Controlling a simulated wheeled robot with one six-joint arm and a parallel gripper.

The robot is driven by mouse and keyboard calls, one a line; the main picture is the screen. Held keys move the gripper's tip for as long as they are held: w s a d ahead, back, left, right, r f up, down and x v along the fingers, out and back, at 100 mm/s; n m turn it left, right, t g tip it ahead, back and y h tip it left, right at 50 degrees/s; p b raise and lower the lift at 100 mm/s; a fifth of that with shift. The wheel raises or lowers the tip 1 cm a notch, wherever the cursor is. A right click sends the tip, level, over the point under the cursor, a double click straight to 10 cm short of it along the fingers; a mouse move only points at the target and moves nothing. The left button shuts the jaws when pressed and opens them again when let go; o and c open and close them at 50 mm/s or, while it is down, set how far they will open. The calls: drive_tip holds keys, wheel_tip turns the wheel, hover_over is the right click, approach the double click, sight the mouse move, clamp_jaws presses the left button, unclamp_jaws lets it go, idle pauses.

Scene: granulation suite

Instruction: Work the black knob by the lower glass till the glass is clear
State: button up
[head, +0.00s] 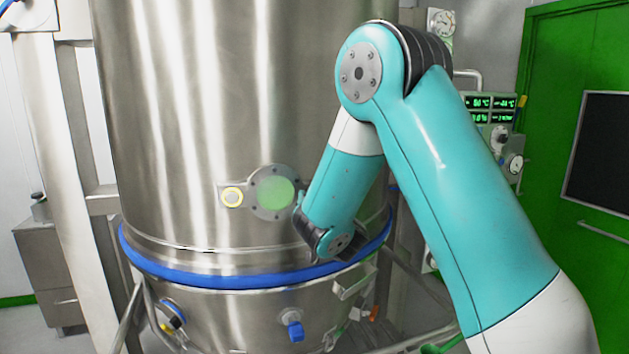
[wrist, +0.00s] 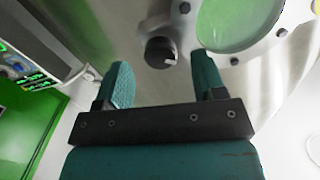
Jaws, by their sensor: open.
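The lower glass (head: 272,193) is a round window in a bolted steel ring on the steel vessel. It looks pale green and cloudy, and part of it shows in the wrist view (wrist: 232,18). The black knob (wrist: 158,51) sits beside the glass ring in the wrist view, with a small pale mark on its edge. In the head view my arm hides the knob. My gripper (wrist: 160,66) is open, its two teal fingers apart. The knob appears between and beyond the fingertips, and nothing is held. I cannot tell the exact gap to it.
A panel with green readouts (head: 490,112) and a green door (head: 545,90) stand at right.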

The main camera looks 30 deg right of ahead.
drive_tip(key=shift+p+x, duration=0.75)
drive_tip(key=shift+x, duration=0.7)
drive_tip(key=c, duration=0.9)
